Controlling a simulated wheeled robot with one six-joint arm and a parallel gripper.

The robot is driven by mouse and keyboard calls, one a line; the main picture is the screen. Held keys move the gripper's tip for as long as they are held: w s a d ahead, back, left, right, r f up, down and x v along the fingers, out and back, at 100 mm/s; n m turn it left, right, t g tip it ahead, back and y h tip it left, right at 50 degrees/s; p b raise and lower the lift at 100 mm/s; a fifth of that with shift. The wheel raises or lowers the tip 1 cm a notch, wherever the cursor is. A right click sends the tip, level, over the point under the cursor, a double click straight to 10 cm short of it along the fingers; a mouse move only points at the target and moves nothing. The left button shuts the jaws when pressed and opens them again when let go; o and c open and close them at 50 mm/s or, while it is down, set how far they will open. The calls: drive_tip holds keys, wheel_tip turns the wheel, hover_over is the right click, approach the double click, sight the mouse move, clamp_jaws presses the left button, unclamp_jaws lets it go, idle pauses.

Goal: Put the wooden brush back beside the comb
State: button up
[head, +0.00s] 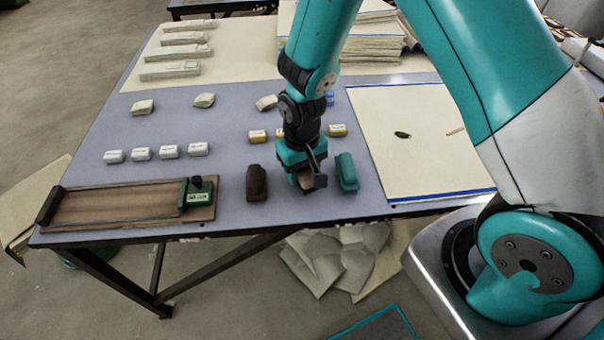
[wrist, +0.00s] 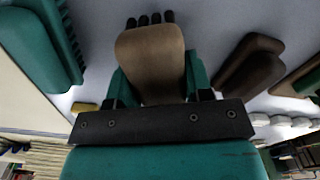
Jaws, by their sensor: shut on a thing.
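My gripper (head: 305,172) is shut on the wooden brush (wrist: 150,58), a tan block with dark bristle tufts at its far end. In the head view, the brush (head: 307,181) is mostly hidden by the gripper, low over the table's near part. I cannot tell whether it touches the table. A teal piece with ridged teeth, which looks like the comb (wrist: 38,42), is at the left in the wrist view. In the head view the comb (head: 347,172) lies just right of my gripper, apart from it.
A dark brown block (head: 256,183) lies left of my gripper. A wooden board with a green clamp (head: 197,192) is at the table's left front. Several small labelled blocks (head: 169,150) stand behind it. A cream sheet (head: 420,165) covers the right. The blue-grey table (head: 225,190) is bare between them.

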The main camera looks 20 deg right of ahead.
drive_tip(key=shift+f, duration=0.75)
drive_tip(key=shift+f, duration=0.25)
drive_tip(key=o, duration=1)
drive_tip(key=shift+r, duration=0.1)
drive_tip(key=shift+o, duration=0.2)
drive_tip(key=shift+r, duration=0.1)
wheel_tip(320, 180, up, 12)
drive_tip(key=shift+r+p, duration=0.1)
drive_tip(key=shift+p, duration=0.2)
drive_tip(key=s+a+r+n+y, duration=0.2)
drive_tip(key=s+r+n, duration=0.1)
drive_tip(key=s+r, duration=0.5)
drive_tip(key=s+a+r+n+y, duration=0.2)
drive_tip(key=s+r+n, duration=0.1)
drive_tip(key=s+r, duration=0.5)
drive_tip(key=shift+s+a+r, duration=0.3)
drive_tip(key=shift+s, duration=0.95)
